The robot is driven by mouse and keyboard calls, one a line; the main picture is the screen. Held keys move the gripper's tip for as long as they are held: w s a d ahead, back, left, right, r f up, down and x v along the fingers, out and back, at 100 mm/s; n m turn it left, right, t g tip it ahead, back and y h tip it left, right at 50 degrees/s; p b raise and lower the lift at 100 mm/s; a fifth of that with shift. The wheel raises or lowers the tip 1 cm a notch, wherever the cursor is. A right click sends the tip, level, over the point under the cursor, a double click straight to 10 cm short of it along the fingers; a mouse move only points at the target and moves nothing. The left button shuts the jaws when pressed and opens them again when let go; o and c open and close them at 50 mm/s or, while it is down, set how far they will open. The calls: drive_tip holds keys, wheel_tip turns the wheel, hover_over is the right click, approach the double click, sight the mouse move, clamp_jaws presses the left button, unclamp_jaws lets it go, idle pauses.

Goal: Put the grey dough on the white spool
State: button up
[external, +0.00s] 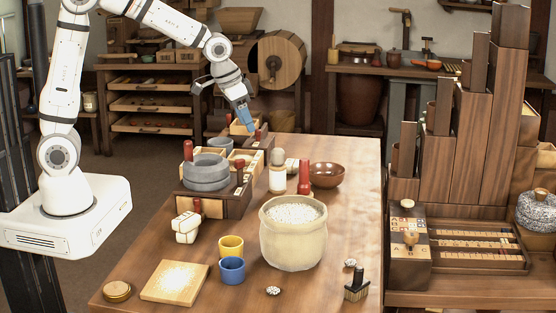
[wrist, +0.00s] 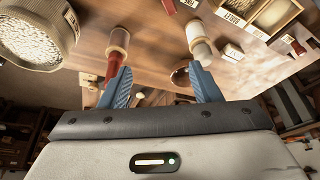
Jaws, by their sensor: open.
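A spool with a white middle (external: 277,174) stands upright on the table, left of a red-topped piece (external: 304,177). In the wrist view the white spool (wrist: 199,42) shows beyond the right fingertip. I cannot pick out a grey dough with certainty in either view; it may be hidden or too small. My gripper (external: 249,124) points down above the back-left part of the table, near the compartmented wooden holders and behind the white spool. In the wrist view its blue fingers (wrist: 163,82) are spread apart, with nothing visible between them.
Stacked grey round stones (external: 206,172) sit on the wooden holder at left. A big grain-filled pot (external: 292,235) stands mid-table, with a brown bowl (external: 327,175) behind it. Yellow (external: 231,246) and blue (external: 232,270) cups stand in front. The table's right side is mostly clear.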

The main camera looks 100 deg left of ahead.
drive_tip(key=s+d+r+m+h, duration=0.1)
drive_tip(key=s+d+m, duration=0.4)
drive_tip(key=s+d, duration=1.5)
drive_tip(key=shift+d+r+m+g+h, duration=0.3)
drive_tip(key=shift+d+m+g+h, duration=0.15)
drive_tip(key=shift+d, duration=1.1)
